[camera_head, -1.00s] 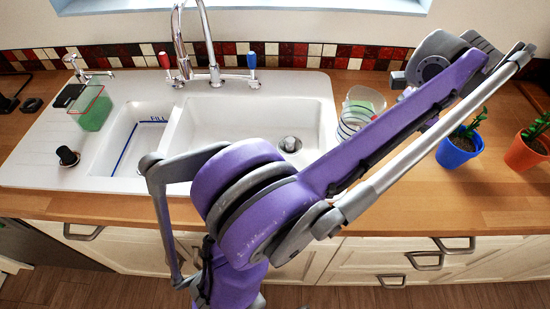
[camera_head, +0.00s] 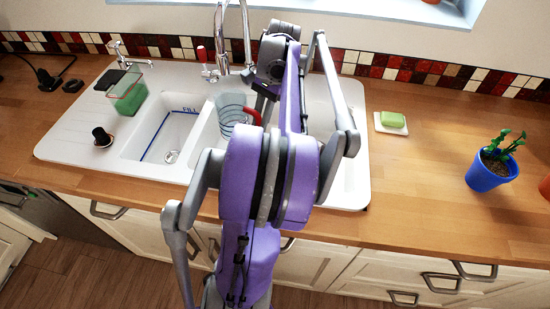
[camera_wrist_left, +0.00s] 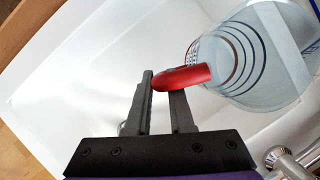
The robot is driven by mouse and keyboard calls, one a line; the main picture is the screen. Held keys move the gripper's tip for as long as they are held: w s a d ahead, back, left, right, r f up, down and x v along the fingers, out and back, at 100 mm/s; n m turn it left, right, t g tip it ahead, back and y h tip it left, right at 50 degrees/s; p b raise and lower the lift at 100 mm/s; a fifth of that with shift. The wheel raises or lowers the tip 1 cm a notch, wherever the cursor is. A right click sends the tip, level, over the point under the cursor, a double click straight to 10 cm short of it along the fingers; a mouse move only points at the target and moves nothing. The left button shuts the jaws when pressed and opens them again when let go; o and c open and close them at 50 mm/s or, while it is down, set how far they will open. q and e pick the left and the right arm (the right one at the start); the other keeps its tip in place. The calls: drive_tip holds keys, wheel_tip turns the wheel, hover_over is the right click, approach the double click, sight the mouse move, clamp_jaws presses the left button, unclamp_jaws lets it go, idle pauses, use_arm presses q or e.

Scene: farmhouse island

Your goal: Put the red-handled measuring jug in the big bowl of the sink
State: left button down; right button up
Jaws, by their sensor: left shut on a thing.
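The measuring jug is clear with dark ring markings and a red handle. In the head view the jug (camera_head: 230,110) is over the left part of the sink's big bowl (camera_head: 345,180), near the divider. My left gripper (camera_head: 262,104) is beside it, partly hidden by my arm. In the left wrist view the gripper (camera_wrist_left: 162,88) is shut on the red handle (camera_wrist_left: 188,77), and the jug's clear body (camera_wrist_left: 255,60) is tilted in the picture, with white sink behind. I cannot tell whether it touches the bowl's floor. My right gripper is not in view.
The small bowl (camera_head: 165,140) marked FILL lies left of the big bowl. A green container (camera_head: 128,95) and a dark stopper (camera_head: 102,137) are on the drainboard. The tap (camera_head: 222,45) rises behind. Soap on a dish (camera_head: 392,121) and a blue plant pot (camera_head: 488,172) stand right.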

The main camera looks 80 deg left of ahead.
use_arm(q)
wheel_tip(320, 180, down, 10)
drive_tip(key=shift+s+r+b, duration=0.1)
drive_tip(key=shift+s+b, duration=0.05)
drive_tip(key=shift+b, duration=0.35)
drive_tip(key=shift+f, duration=0.2)
drive_tip(key=c, duration=0.8)
unclamp_jaws()
drive_tip(key=shift+r, duration=0.15)
